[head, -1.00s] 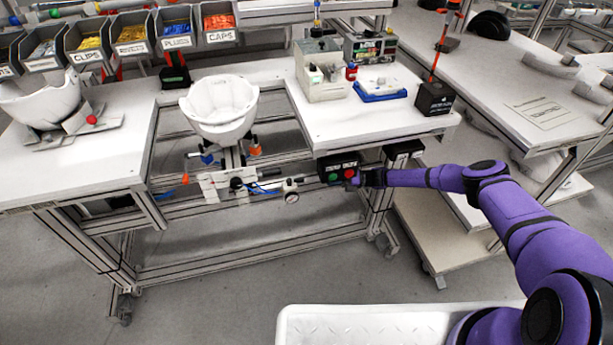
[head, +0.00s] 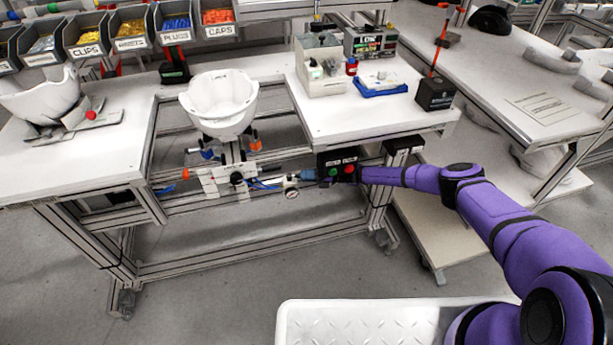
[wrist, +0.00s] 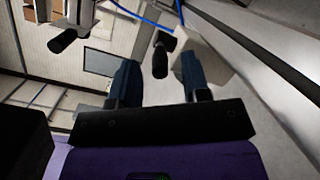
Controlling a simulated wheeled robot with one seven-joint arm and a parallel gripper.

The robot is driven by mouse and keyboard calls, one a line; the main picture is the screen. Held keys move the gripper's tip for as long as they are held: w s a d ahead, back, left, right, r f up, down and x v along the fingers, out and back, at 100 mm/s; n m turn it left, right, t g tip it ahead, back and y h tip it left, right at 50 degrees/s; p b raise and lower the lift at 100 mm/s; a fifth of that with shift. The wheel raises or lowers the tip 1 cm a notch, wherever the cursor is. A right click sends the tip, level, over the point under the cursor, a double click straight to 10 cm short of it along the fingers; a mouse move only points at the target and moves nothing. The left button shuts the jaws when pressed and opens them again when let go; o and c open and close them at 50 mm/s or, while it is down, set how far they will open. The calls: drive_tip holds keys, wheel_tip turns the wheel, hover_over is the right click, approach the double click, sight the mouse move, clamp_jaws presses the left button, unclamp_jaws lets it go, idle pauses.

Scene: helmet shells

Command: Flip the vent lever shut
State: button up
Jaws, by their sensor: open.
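My gripper (wrist: 158,82) is open, its two dark blue fingers apart in the wrist view. A black-gripped lever (wrist: 160,60), which looks like the vent lever, stands ahead, in line with the gap between the fingers. I cannot tell whether it touches them. A second black grip (wrist: 62,40) shows further left, outside the fingers. The lever cannot be made out clearly there.
A white helmet shell (head: 220,102) sits on the fixture above the valve assembly (head: 225,180). Blue tubing (head: 263,185) runs beside it. The floor in front is clear.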

sight(290, 177)
clamp_jaws()
drive_tip(key=shift+s+m+t, duration=0.15)
drive_tip(key=shift+m+t, duration=0.15)
drive_tip(key=shift+s+a+m+t+h, duration=0.15)
drive_tip(key=shift+s+m+t, duration=0.25)
drive_tip(key=shift+m+t, duration=0.55)
drive_tip(key=shift+s+d+m+t+h, duration=0.1)
drive_tip(key=shift+s+m+t+h, duration=0.3)
drive_tip(key=shift+t, duration=0.9)
drive_tip(key=shift+s+a+m+t+h, duration=0.1)
drive_tip(key=shift+s+m+t, duration=0.25)
drive_tip(key=shift+m+t, duration=0.65)
drive_tip(key=shift+s+a+m+t+h, duration=0.15)
drive_tip(key=shift+s+m+t+h, duration=0.2)
drive_tip(key=shift+t, duration=0.4)
drive_tip(key=shift+s+a+m+t+h, duration=0.15)
drive_tip(key=shift+m+t+h, duration=0.3)
drive_tip(key=shift+t, duration=0.3)
drive_tip(key=shift+s+a+m+t+h, duration=0.2)
drive_tip(key=shift+m+t, duration=0.25)
drive_tip(key=shift+t, duration=0.3)
drive_tip(key=shift+s+a+m+t+h, duration=0.2)
drive_tip(key=shift+s+m+t+h, duration=0.1)
drive_tip(key=shift+m+t+h, duration=0.35)
drive_tip(key=shift+s+a+m+t+h, duration=0.25)
drive_tip(key=shift+m+t+h, duration=0.3)
drive_tip(key=shift+t+h, duration=0.2)
unclamp_jaws()
